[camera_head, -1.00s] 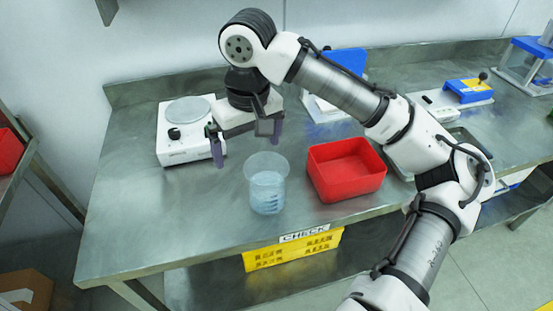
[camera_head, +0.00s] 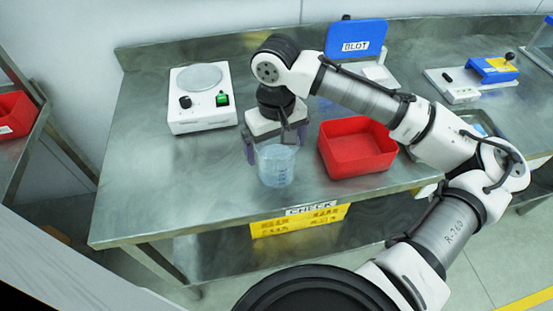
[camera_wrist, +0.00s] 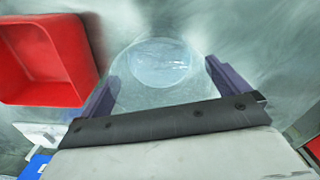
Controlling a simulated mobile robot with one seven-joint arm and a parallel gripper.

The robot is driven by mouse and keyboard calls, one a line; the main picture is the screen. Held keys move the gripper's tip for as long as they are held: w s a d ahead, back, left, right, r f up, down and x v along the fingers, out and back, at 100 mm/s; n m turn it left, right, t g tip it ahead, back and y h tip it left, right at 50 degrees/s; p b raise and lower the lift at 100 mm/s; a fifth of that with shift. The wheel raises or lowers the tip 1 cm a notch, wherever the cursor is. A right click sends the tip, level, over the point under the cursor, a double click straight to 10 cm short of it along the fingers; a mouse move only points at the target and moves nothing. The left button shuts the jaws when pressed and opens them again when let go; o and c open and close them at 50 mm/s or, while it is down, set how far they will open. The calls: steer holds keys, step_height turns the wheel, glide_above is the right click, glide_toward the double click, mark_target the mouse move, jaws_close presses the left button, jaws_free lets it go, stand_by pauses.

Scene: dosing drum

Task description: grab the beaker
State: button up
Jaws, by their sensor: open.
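The beaker (camera_head: 276,168) is clear with a bluish content and stands upright on the steel bench near its front edge. It also shows in the wrist view (camera_wrist: 158,66), seen from above. My gripper (camera_head: 274,158) is open, with its two purple fingers apart on either side of the beaker. In the wrist view the fingers (camera_wrist: 158,84) reach along the near part of the beaker's rim, one left and one right. Whether either finger touches the glass cannot be told.
A red tray (camera_head: 328,162) stands just right of the beaker. A white device with a round plate (camera_head: 176,120) stands to the left behind. A blue stand marked BLOT (camera_head: 340,32) is at the back. The bench (camera_head: 135,205) is clear at the left front.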

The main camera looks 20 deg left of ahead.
mark_target(276, 155)
steer(key=shift+s+f+p, duration=0.1)
steer(key=shift+f+p, duration=0.2)
steer(key=shift+f, duration=1.6)
steer(key=shift+r, duration=0.1)
steer(key=c, duration=1.5)
steer(key=shift+o, duration=0.2)
